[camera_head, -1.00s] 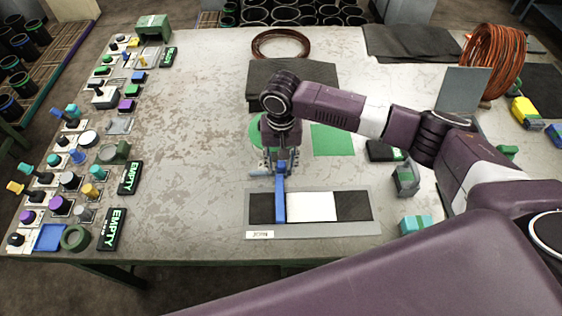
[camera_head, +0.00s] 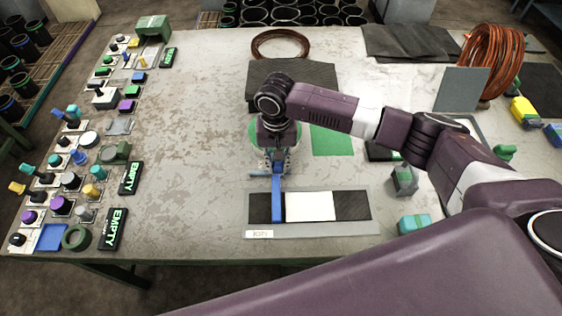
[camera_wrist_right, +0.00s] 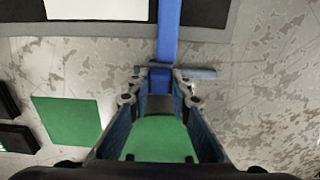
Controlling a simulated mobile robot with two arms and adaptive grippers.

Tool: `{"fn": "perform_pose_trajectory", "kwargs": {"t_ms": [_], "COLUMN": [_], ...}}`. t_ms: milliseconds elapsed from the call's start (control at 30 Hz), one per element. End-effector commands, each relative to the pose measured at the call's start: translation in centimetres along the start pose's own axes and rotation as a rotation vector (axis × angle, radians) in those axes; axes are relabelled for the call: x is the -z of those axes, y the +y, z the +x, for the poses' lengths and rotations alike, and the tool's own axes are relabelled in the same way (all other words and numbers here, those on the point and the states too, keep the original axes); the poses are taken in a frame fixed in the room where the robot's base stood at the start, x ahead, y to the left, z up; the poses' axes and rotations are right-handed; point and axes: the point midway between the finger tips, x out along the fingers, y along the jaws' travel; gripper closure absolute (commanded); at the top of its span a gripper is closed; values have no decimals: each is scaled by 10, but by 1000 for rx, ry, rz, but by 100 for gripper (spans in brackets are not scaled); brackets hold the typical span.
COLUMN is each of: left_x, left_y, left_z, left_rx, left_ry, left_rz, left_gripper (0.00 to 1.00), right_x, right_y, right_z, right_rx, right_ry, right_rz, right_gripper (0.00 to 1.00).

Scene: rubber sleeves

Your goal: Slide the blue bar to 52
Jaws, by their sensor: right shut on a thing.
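The blue bar (camera_head: 277,198) stands across the black track (camera_head: 353,206), near its left end. A thin dark gap separates it from the left edge of a white patch (camera_head: 310,206) on the track. My right gripper (camera_head: 275,170) is shut on the bar's end nearest the back of the table. In the right wrist view the bar (camera_wrist_right: 168,38) runs up from between the fingertips (camera_wrist_right: 160,75). A small white label (camera_head: 259,234) sits at the track plate's front left; its text is too small to read. My left gripper is not in view.
Knobs, switches and black EMPTY signs (camera_head: 113,229) fill the table's left side. A green square (camera_head: 332,140) lies behind the track. A teal block (camera_head: 414,223) sits right of it. Copper coils (camera_head: 493,63) stand at the back right. The table left of the track is bare.

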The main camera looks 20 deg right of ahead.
Motion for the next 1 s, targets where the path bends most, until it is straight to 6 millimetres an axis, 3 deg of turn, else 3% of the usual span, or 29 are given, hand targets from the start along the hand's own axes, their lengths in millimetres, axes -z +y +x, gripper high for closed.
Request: {"fn": "perform_pose_trajectory", "kwargs": {"t_ms": [100,300,700,733,867,1000], "left_x": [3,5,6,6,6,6], "left_y": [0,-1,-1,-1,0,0], "left_z": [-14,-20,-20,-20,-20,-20], "left_rx": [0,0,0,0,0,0], "left_ry": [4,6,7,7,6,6], "left_rz": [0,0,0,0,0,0], "left_gripper": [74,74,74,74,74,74], "right_x": [-2,-1,-1,-1,-1,-1], "right_y": [-26,-51,-58,-58,-58,-56], "right_z": [-5,-4,-3,-3,-3,-2], "right_rx": [12,12,15,15,14,10], "right_ry": [-2,0,1,1,1,1], "right_rz": [-3,-1,-2,-2,-2,-1], "right_gripper": [100,100,100,78,64,64]}}
